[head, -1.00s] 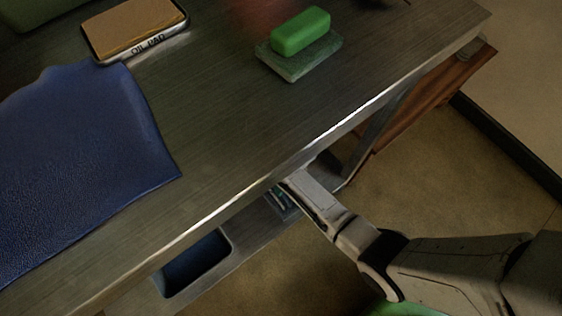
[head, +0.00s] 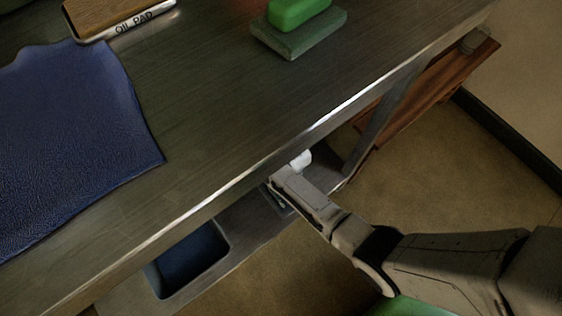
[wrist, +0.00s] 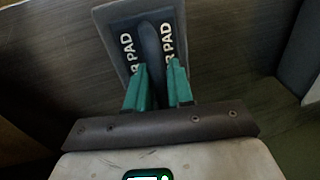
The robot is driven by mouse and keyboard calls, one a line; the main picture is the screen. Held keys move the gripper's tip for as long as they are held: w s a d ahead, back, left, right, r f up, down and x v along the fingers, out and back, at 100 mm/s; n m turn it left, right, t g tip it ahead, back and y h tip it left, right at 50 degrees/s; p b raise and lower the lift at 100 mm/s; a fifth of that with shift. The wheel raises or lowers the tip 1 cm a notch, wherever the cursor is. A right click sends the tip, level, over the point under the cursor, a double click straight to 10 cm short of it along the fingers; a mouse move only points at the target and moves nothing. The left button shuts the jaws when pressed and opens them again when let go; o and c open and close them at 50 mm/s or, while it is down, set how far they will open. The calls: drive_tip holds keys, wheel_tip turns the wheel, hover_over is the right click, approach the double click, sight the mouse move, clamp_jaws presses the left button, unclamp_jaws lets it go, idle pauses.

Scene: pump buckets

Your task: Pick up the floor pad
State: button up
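In the wrist view a dark grey floor pad (wrist: 109,33) lies on a dark wood-like surface. It has two navy labels ending in "R PAD" and a grey ridge (wrist: 151,40) down its middle. My gripper (wrist: 157,68) has two teal fingers over the near part of the pad, one on each side of the ridge. I cannot tell whether they press on it. In the head view my arm reaches under the table edge and the gripper's fingers are hidden. A small white shape (head: 301,160) shows beside the arm's end; I cannot tell what it is.
The metal tabletop (head: 230,110) overhangs my arm. On it are a blue cloth (head: 80,140), an oil pad (head: 140,22) and a green block (head: 298,12) on a grey-green base (head: 300,38). Below is a shelf with a blue bin (head: 190,258). A table leg (head: 385,115) stands right.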

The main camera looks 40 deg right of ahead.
clamp_jaws()
drive_tip(key=shift+r, duration=0.1)
drive_tip(key=shift+r+p, duration=0.4)
drive_tip(key=shift+r, duration=0.15)
wheel_tip(320, 180, up, 3)
drive_tip(key=shift+s+f+p, duration=0.15)
drive_tip(key=shift+p, duration=0.65)
drive_tip(key=s+r+p, duration=0.6)
drive_tip(key=s+r, duration=0.3)
drive_tip(key=s, duration=0.4)
drive_tip(key=shift+s+p, duration=0.3)
drive_tip(key=shift+s, duration=0.05)
